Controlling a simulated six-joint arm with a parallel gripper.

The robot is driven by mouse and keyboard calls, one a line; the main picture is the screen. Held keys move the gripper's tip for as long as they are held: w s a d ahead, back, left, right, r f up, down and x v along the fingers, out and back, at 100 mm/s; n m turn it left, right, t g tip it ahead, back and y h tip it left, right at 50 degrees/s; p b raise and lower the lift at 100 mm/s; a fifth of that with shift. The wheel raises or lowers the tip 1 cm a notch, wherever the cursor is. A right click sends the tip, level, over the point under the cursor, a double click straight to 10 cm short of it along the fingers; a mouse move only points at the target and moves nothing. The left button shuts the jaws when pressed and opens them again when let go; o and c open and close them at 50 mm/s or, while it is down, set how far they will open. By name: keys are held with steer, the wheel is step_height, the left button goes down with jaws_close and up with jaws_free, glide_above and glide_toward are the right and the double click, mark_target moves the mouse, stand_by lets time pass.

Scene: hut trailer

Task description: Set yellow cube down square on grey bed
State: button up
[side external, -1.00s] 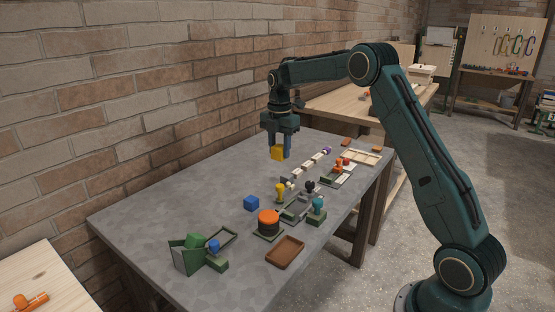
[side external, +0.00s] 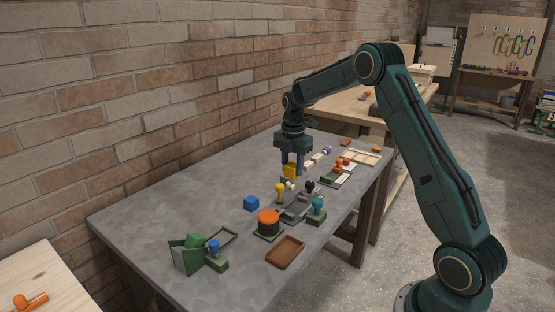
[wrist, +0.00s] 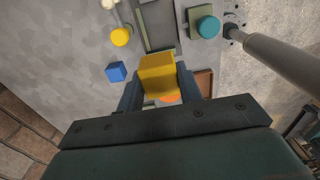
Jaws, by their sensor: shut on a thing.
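My gripper (side external: 292,172) points down and is shut on the yellow cube (side external: 290,171), holding it above the grey table. In the wrist view the cube (wrist: 157,72) sits between the two fingers of my gripper (wrist: 158,88). A long grey tray with a green edge, which looks like the grey bed (side external: 295,210), lies on the table nearer the camera than the cube. In the wrist view the grey bed (wrist: 158,22) runs up the picture beyond the cube, which hides its near part.
Close around are a yellow knob (side external: 280,190), a teal knob (side external: 318,204), a blue cube (side external: 251,203) and an orange-topped cylinder (side external: 268,221). A brown tray (side external: 285,250) lies at the front edge. The table's left rear is clear beside the brick wall.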

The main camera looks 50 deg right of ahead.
step_height(320, 180, down, 10)
steer(key=shift+r, duration=0.15)
steer(key=shift+f, duration=2.15)
steer(key=shift+f, duration=0.15)
steer(key=o, duration=0.7)
step_height(320, 180, up, 12)
steer(key=shift+r, duration=0.15)
